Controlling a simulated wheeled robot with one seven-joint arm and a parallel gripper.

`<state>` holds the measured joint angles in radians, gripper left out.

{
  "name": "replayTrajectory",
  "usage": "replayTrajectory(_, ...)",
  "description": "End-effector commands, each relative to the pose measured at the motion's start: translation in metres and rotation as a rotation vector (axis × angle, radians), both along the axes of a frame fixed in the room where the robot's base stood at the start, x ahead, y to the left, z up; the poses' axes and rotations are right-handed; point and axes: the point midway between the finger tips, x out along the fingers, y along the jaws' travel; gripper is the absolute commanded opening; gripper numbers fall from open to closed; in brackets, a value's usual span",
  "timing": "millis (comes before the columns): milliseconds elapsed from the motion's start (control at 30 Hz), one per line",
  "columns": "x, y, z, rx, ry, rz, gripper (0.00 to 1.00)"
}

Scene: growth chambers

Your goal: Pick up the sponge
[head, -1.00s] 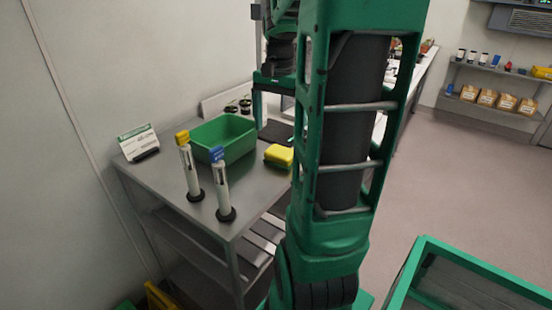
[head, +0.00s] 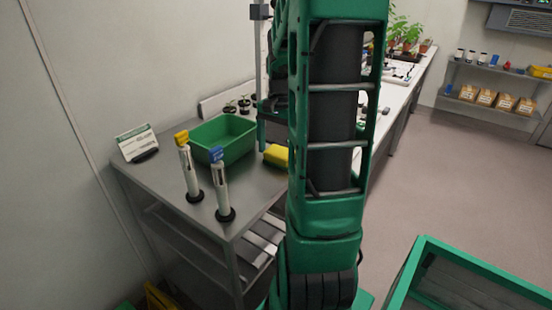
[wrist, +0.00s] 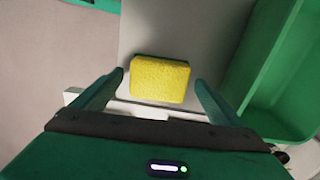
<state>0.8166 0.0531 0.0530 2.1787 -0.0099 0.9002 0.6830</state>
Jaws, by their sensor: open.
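The yellow sponge (wrist: 159,79) lies on the grey metal table (wrist: 187,25) in the wrist view, just ahead of and between the fingertips. My gripper (wrist: 158,88) is open, one finger on each side of the sponge, and I see no contact. In the head view the sponge (head: 276,155) shows on the table beside the green bin, its right part hidden behind my arm. The gripper's fingertips are not clear in the head view.
The green bin (head: 246,153) stands left of the sponge; its wall (wrist: 262,50) is close to the right finger. Two upright tubes with yellow (head: 187,165) and blue (head: 219,180) tops stand near the table's front. A sign (head: 137,143) stands at the left.

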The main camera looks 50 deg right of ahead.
Motion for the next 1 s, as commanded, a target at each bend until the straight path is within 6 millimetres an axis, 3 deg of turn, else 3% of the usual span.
replayTrajectory(100,-0.0006,0.0004,-0.0094,0.002,0.001,0.0,0.92)
replayTrajectory(367,-0.0002,0.0003,-0.0105,0.0,0.0,0.0,0.9)
replayTrajectory(533,-0.0002,0.0003,-0.0104,0.0,0.0,0.0,0.49)
replayTrajectory(1000,0.0,0.0001,-0.0028,-0.001,0.0,0.0,0.48)
